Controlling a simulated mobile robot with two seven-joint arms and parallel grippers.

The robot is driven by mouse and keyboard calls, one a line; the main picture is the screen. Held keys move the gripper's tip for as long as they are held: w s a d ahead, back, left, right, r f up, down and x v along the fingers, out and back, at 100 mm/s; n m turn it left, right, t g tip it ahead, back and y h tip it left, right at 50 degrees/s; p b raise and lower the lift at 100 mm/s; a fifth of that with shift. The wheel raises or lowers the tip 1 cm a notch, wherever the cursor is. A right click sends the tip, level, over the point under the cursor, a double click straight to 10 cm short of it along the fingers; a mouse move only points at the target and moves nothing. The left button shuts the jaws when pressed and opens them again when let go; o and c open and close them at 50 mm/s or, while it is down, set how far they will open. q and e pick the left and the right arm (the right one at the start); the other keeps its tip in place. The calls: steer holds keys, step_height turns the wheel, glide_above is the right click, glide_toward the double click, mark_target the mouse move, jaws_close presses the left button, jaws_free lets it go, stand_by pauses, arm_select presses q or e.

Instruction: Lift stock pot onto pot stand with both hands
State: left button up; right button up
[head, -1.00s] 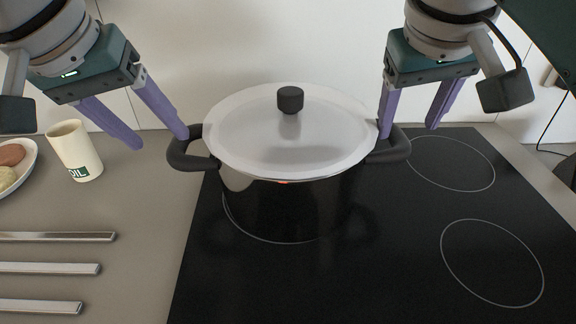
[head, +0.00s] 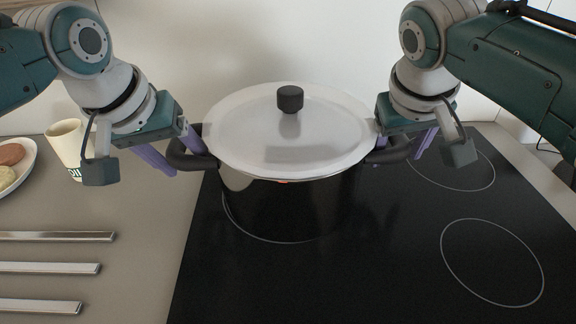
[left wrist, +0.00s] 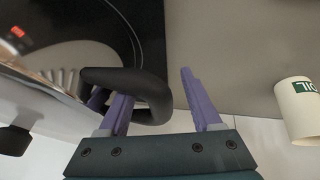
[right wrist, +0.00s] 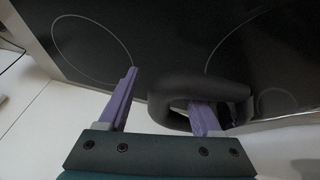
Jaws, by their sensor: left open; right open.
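The black stock pot (head: 290,208) stands on the cooktop with its pale lid (head: 240,130) and dark knob on. My left gripper (head: 174,156) is open at the pot's left handle (head: 190,163). In the left wrist view one finger passes through the handle loop (left wrist: 150,88) and the other is outside it. My right gripper (head: 403,143) is open at the right handle (head: 392,153). The right wrist view shows one finger in that loop (right wrist: 172,97) and the other outside. Three parallel metal bars (head: 55,268) lie at left, perhaps the pot stand.
The black cooktop (head: 370,270) has free ring zones at right. A cream mug (head: 66,135) and a plate (head: 30,165) with round food stand at the left back. A pale wall is close behind the pot. The counter around the bars is clear.

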arm_select(q)
steer(key=shift+w+f, duration=0.1)
steer(key=shift+f, duration=0.25)
arm_select(e)
steer(key=shift+w+d+f, duration=0.1)
steer(key=shift+f, duration=0.25)
arm_select(q)
steer(key=shift+c, duration=0.2)
jaws_close()
arm_select(e)
jaws_close()
stand_by(0.6)
arm_select(q)
steer(key=shift+w+d+r, duration=0.1)
steer(key=shift+w+r, duration=0.05)
steer(key=shift+r, duration=0.05)
arm_select(e)
steer(key=shift+w+r, duration=0.15)
steer(key=shift+r, duration=0.05)
